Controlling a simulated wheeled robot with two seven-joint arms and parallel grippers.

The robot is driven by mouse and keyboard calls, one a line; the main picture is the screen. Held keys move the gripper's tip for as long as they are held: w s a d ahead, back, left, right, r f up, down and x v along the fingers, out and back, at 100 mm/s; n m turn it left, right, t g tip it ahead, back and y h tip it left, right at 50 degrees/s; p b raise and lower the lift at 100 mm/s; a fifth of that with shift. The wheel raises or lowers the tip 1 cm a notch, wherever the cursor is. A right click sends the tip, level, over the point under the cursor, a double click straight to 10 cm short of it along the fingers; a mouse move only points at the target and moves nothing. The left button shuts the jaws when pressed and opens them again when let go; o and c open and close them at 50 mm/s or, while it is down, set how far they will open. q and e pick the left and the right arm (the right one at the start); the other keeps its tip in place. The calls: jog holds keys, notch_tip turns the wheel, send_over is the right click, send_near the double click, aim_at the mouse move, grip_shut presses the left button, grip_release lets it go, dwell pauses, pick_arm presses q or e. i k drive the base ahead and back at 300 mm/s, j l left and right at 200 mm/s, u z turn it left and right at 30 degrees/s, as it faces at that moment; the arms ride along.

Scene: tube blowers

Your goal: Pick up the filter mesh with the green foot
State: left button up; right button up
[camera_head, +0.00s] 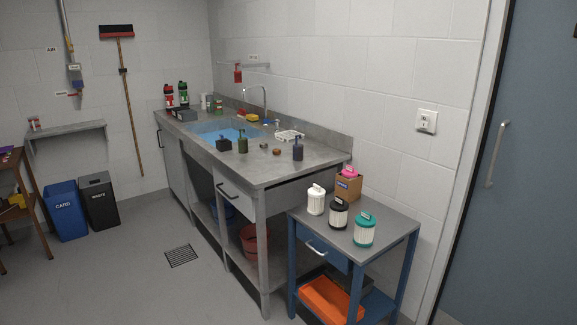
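Several small filter-like pieces stand on the blue side table's grey top (388,216) at the right. One has a green-teal end on top and a pale ribbed body (364,233); it stands nearest the front right. A black-ended piece with a pale body (338,216) stands to its left. An all-white piece (316,201) stands further left. A pink-topped piece (349,172) is at the brown box behind them, its lower part hidden. The teal is the only green end I see among them. Neither of my grippers is in view.
A brown cardboard box (347,188) stands at the table's back. Below are a drawer with a handle (318,248) and an orange tray (330,299). A grey sink bench (275,174) with bottles adjoins at left. A blue door (525,180) is right. Floor at front left is clear.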

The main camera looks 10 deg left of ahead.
aim_at(243, 142)
jog(key=i+j+u, duration=0.15)
jog(key=i+u, duration=0.8)
jog(key=u, duration=0.15)
jog(key=i+j+z, duration=0.1)
jog(key=i, duration=0.25)
jog(key=i+j+z, duration=0.1)
jog(key=i, duration=0.25)
jog(key=i+j+z, duration=0.1)
jog(key=i, duration=0.25)
jog(key=i+j+z, duration=0.4)
jog(key=i+j, duration=0.2)
jog(key=j, duration=0.2)
jog(key=i+j+z, duration=0.2)
jog(key=j, duration=0.2)
jog(key=i, duration=0.05)
